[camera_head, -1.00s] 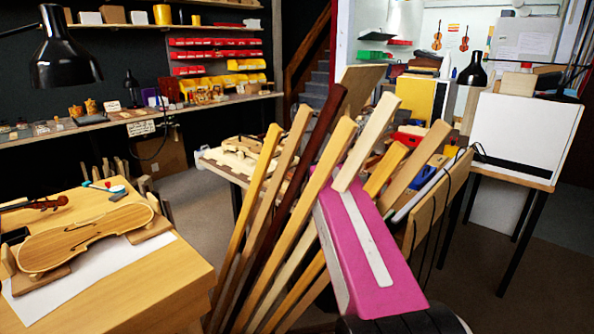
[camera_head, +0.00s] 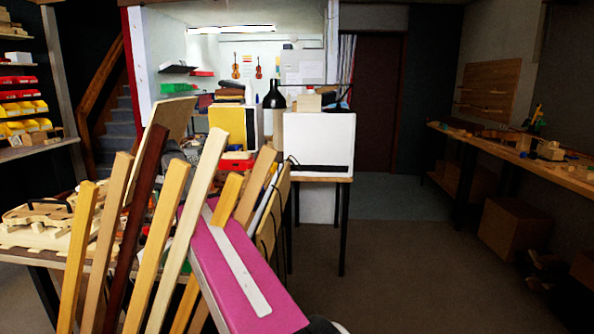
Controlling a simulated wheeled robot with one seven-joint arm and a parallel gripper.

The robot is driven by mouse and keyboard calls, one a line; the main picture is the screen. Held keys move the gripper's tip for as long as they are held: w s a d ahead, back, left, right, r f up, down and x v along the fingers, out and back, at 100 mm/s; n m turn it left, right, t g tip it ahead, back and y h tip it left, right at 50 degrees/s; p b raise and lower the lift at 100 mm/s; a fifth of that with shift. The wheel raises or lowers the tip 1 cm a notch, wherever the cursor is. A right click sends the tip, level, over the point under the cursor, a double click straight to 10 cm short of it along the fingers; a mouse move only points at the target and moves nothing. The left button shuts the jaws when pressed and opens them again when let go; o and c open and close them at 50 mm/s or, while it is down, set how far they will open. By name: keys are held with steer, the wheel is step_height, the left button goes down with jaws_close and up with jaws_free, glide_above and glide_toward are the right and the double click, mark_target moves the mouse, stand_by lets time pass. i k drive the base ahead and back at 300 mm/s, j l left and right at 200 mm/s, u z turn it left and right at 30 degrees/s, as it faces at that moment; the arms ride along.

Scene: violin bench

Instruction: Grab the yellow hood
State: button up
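I cannot make out a thing that is clearly a yellow hood. The largest yellow thing is a flat upright panel (camera_head: 227,119) on the table at the back, left of the white box. I cannot tell whether this is the hood. Wooden sticks in front hide the area below it. My gripper is not in view.
Several long wooden sticks (camera_head: 147,245) lean in front, beside a pink block (camera_head: 235,267) with a white strip. A white box (camera_head: 319,139) stands on a black-legged table. A black lamp (camera_head: 272,97) stands behind it. Open floor (camera_head: 405,270) lies at the right. A workbench (camera_head: 545,170) runs along the right wall.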

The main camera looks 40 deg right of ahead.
mark_target(273, 169)
steer(key=z, duration=1.05)
